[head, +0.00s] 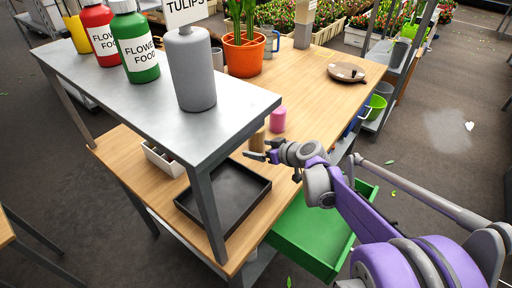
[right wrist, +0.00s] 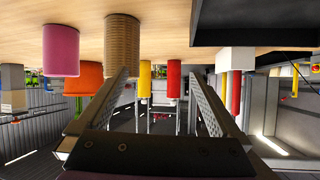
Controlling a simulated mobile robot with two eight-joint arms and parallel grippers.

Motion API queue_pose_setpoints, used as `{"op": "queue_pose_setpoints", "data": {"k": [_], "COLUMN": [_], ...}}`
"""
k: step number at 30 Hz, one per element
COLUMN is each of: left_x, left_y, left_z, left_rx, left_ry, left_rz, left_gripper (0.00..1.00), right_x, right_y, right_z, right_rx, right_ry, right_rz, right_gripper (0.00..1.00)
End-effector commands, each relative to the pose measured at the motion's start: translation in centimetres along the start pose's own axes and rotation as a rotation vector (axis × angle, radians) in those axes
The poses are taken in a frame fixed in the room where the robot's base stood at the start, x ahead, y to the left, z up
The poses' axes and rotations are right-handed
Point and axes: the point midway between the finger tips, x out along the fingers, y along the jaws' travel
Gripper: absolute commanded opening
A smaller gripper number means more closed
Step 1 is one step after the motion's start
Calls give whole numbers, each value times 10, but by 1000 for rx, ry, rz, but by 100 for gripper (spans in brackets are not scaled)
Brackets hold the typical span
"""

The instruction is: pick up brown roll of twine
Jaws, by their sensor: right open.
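The brown roll of twine (head: 257,140) stands upright on the wooden table, close to the front of the metal shelf, partly hidden behind my right gripper (head: 264,151). A pink roll (head: 278,119) stands just behind it. In the right wrist view, which is upside down, the brown roll (right wrist: 122,40) lies ahead of my right gripper (right wrist: 161,76). It lines up with the left finger in that picture, not centred between the fingers. The jaws are open with nothing between them. My left gripper is not in view.
A metal shelf (head: 241,111) stands over the table's left part, carrying flower food bottles and a grey bottle (head: 191,68). A black tray (head: 262,183) lies nearby. A green drawer (head: 300,242) sticks out below the table edge. An orange pot (head: 244,56) stands farther back.

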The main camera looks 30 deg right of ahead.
Motion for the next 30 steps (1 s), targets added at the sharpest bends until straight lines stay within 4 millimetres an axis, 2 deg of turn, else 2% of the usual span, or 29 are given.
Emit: {"op": "queue_pose_setpoints", "data": {"k": [1, 3, 7, 15, 23, 30], "left_x": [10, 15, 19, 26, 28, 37], "left_y": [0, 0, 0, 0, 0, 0], "left_z": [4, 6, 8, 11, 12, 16], "left_rx": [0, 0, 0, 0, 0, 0], "left_ry": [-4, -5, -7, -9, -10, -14], "left_rz": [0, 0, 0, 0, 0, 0], "left_gripper": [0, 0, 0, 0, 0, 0], "right_x": [10, 16, 24, 64, 81, 114], "right_y": [24, 47, 68, 71, 71, 70], "right_z": [5, 3, 0, -6, -10, -18], "right_rx": [-7, -21, -37, -40, -40, -40], "right_ry": [34, 75, 114, 120, 119, 119], "right_rz": [24, 48, 70, 72, 72, 71], "right_gripper": [100, 100, 100, 100, 100, 100]}}
